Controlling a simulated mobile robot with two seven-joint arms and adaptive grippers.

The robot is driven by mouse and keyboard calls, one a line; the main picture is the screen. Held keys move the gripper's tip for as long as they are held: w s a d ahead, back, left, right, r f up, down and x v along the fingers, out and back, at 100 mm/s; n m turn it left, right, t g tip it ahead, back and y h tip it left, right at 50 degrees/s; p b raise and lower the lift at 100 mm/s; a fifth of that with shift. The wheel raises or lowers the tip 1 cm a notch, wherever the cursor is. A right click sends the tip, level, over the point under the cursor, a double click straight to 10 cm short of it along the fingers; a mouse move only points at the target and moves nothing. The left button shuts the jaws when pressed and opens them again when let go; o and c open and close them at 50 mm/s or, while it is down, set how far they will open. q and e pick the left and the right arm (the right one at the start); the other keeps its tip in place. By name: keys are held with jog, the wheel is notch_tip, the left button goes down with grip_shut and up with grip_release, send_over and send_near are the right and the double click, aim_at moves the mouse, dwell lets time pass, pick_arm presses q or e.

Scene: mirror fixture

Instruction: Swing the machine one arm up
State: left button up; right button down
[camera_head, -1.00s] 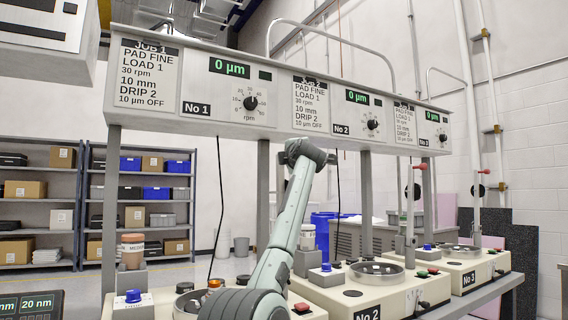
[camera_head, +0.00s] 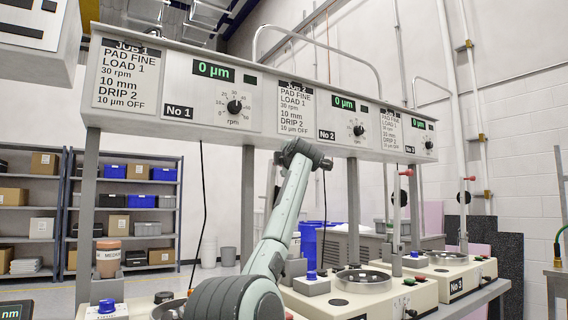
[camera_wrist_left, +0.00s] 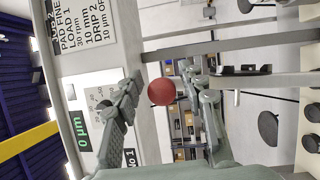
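A red ball knob (camera_wrist_left: 161,92) is between the two fingers of my left gripper (camera_wrist_left: 165,88) in the left wrist view. The fingers are apart, with a gap visible on each side of the ball. The knob looks like those on the upright arms of the other machines; the rod behind it is hard to make out. In the head view, the machine one base (camera_head: 108,308) is at the lower left, under the panel marked No 1 (camera_head: 180,112). My grey-green arm link covers much of machine one. My left gripper does not show in the head view, and my right gripper is in neither view.
The long overhead panel (camera_head: 262,110) runs across above the machines on grey posts (camera_head: 247,205). Machine two (camera_head: 375,292) has an upright arm (camera_head: 396,215) with a red knob. Machine three (camera_head: 450,272) stands beyond it.

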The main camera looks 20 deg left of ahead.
pick_arm(q)
jog(key=shift+a, duration=0.1)
jog(key=v, duration=1.2)
dwell(0.4)
